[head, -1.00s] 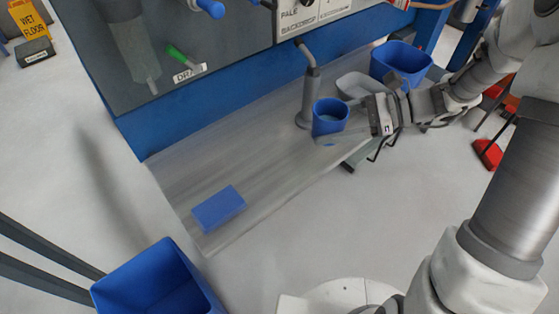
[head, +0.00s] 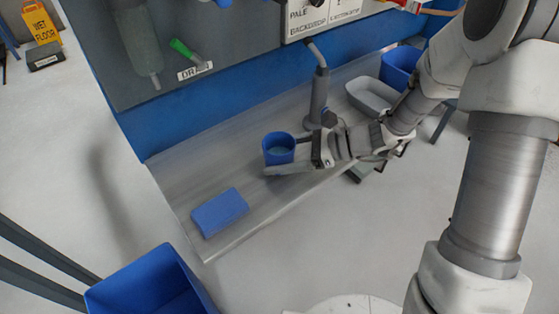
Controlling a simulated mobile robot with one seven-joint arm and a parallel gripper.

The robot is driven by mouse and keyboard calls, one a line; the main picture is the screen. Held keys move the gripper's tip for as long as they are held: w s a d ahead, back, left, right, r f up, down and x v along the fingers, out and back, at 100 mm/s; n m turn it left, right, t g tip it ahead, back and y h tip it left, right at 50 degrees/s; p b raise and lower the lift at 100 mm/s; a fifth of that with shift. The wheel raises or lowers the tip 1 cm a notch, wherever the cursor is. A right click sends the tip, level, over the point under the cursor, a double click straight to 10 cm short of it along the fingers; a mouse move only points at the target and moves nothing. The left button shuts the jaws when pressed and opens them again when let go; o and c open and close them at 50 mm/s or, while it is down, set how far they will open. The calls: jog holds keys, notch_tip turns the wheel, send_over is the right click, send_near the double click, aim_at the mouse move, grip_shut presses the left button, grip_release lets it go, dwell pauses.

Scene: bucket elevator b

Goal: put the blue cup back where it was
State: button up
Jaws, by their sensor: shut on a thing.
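The blue cup (head: 278,144) is upright at the left of the grey spout (head: 318,95), over the grey ledge (head: 180,165). My gripper (head: 284,164) reaches in from the right and is shut on the cup. One finger shows along the cup's near lower side; the other is hidden behind the cup. I cannot tell whether the cup's base touches the ledge.
A flat blue block (head: 219,212) lies on the ledge to the front left of the cup. A grey tray (head: 368,98) and a blue bin (head: 399,66) are at the back right. Another blue bin (head: 130,285) stands at the lower left. The ledge's left end is bare.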

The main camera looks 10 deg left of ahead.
jog(key=shift+f, duration=0.6)
jog(key=shift+f, duration=0.15)
jog(key=o, duration=1.3)
